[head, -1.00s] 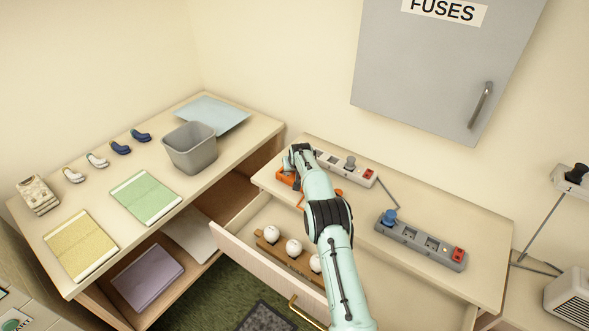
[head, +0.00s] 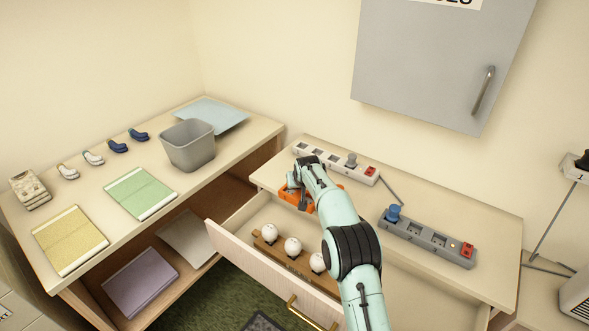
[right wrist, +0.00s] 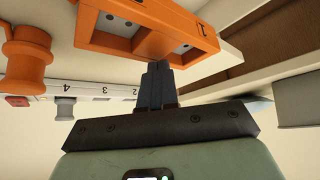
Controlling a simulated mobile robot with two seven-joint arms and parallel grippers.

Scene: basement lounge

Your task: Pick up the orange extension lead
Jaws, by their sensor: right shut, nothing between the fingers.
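The orange extension lead (head: 288,196) lies on the left part of the right-hand cabinet top, partly hidden by my right arm in the head view. My left gripper is not in view.
A white extension lead (head: 330,160) lies just behind, and a grey one (head: 428,238) with a blue plug lies to the right. An open drawer (head: 245,258) below holds white balls on a wooden strip. A grey bin (head: 188,146) stands on the left cabinet.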

